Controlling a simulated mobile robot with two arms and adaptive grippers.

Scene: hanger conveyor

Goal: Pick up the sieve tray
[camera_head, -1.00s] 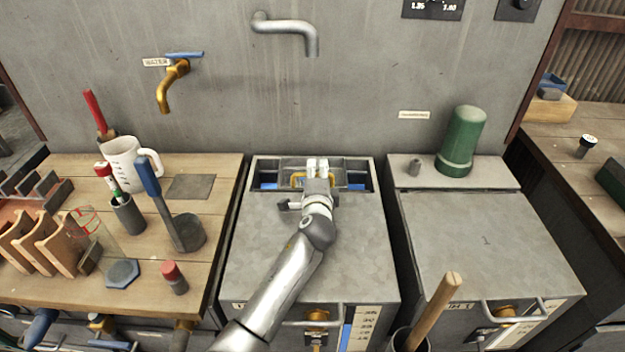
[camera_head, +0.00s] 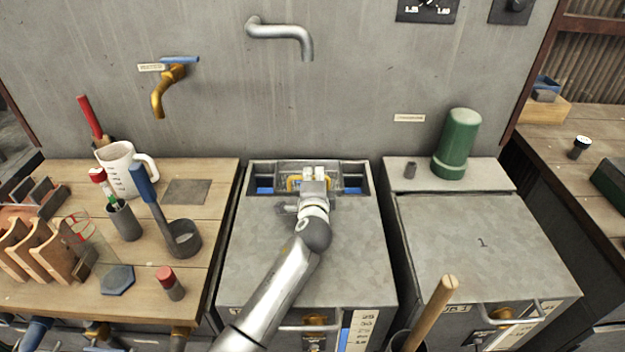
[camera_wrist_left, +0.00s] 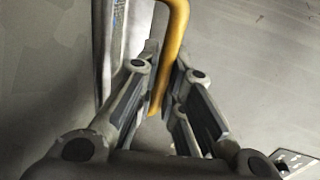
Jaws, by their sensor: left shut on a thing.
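The sieve tray (camera_head: 351,183) sits in the opening at the back of the middle grey tank (camera_head: 300,255), partly hidden by my gripper. Its yellow handle (camera_head: 294,183) shows beside the fingers. My left gripper (camera_head: 314,174) is over the opening, shut on this handle. In the left wrist view, the yellow handle (camera_wrist_left: 177,45) runs between the two fingers of the left gripper (camera_wrist_left: 163,95). Whether the tray is clear of the tank cannot be told. My right gripper is not in view.
A wooden bench (camera_head: 215,215) with a white jug (camera_head: 118,170) and a ladle cup (camera_head: 184,238) stands left. Right is another tank (camera_head: 480,250) with a green cylinder (camera_head: 456,143). A grey spout (camera_head: 285,31) juts from the wall above the opening.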

